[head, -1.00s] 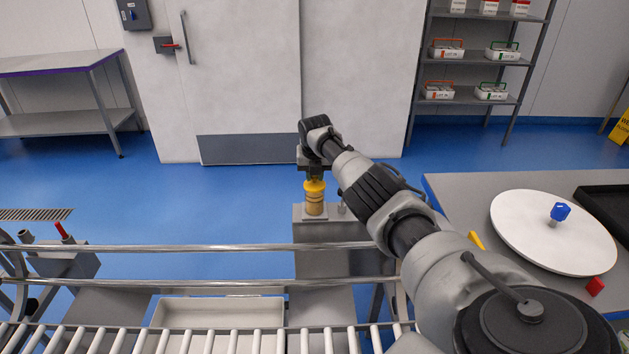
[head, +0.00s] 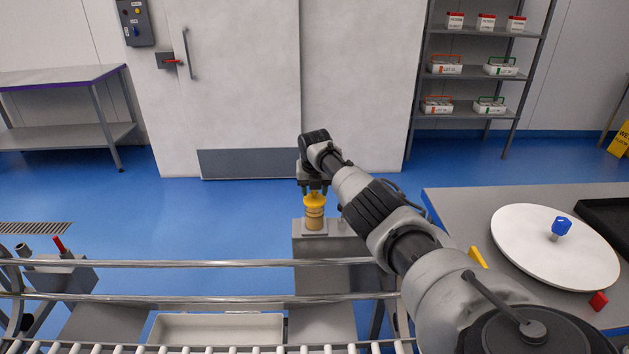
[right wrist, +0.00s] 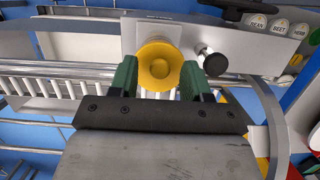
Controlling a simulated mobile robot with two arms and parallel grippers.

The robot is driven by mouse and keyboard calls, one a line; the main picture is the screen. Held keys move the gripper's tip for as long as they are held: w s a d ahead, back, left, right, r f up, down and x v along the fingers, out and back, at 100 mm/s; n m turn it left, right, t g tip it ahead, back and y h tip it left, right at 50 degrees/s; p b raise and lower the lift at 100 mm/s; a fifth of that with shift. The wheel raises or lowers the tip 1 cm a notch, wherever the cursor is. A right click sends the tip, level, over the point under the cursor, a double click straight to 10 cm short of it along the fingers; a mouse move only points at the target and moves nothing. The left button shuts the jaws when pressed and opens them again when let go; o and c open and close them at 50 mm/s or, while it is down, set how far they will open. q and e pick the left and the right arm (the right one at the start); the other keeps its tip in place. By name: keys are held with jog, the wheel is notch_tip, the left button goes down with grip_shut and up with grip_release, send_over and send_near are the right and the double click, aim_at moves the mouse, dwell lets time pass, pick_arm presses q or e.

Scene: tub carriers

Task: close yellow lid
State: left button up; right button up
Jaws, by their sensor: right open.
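The yellow lid (head: 314,201) sits on top of a small tan container (head: 314,222), which stands on a grey pedestal beyond the rails. My right gripper (head: 314,187) is just above the lid, pointing down, with its jaws open. In the right wrist view the round yellow lid (right wrist: 158,65) shows between and slightly beyond the two green fingertips (right wrist: 157,78), with a gap to each finger. The lid hides the container in that view. I cannot tell how far the lid is turned or seated. My left gripper is not in view.
A metal post with a dark knob (right wrist: 211,62) stands close beside the lid. Metal rails (head: 200,264) and a roller conveyor run in front. On the right, a grey table (head: 460,205) bears a white disc (head: 520,245) with a blue knob (head: 561,226). Blue floor lies open behind.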

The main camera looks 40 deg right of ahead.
aim_at(315, 203)
jog(key=v, duration=1)
jog(key=shift+r, duration=0.3)
jog(key=shift+s+f, duration=0.1)
